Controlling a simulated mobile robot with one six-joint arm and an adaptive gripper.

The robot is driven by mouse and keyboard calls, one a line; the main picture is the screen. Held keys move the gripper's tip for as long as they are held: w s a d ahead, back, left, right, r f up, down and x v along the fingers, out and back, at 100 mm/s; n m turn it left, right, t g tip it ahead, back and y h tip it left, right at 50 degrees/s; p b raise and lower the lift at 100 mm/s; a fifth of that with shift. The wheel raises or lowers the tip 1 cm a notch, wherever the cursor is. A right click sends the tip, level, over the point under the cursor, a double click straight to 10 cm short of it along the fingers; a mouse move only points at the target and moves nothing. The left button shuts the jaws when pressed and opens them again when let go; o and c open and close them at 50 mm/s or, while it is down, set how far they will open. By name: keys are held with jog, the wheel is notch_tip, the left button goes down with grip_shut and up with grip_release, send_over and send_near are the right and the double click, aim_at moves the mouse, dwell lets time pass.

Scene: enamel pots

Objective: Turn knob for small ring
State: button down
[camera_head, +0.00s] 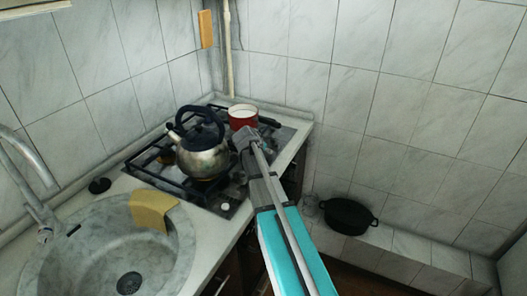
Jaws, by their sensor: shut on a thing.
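The gas hob (143,171) with black grates is set in the counter. A pale round knob (225,206) shows on its near front corner, below the kettle. Any other knobs along the front edge are hidden behind my arm or too small to make out. My gripper (243,139) is over the front right part of the hob, between the kettle and the red pot's handle. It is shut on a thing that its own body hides. Which burner is the small ring cannot be told.
A steel kettle (202,158) with a dark handle stands on the hob, close left of my gripper. A red pot (242,117) stands behind, its dark handle pointing right. A sink (100,245) with a yellow cloth (152,209) is at left. A black pot (348,215) sits on a low tiled ledge.

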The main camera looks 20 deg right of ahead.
jog(key=shift+s+d+n+t+y, duration=0.15)
jog(key=shift+n+t+y, duration=0.15)
jog(key=shift+n, duration=0.2)
jog(key=shift+n+t+y, duration=0.5)
jog(key=shift+n+t, duration=0.1)
jog(key=shift+n, duration=0.6)
jog(key=n+t+y, duration=0.1)
jog(key=n+y, duration=0.1)
jog(key=n, duration=0.1)
jog(key=n+t+y, duration=0.1)
jog(key=n+y, duration=0.1)
jog(key=shift+n, duration=0.4)
jog(key=n+y, duration=0.2)
jog(key=n, duration=0.1)
jog(key=n+y, duration=0.2)
jog(key=shift+w+n+y, duration=0.2)
jog(key=shift+n+y, duration=0.2)
jog(key=shift+n+g+y, duration=0.7)
jog(key=shift+n+y, duration=0.4)
jog(key=shift+n, duration=0.5)
jog(key=shift+s, duration=0.1)
jog(key=shift+c, duration=1.3)
grip_release()
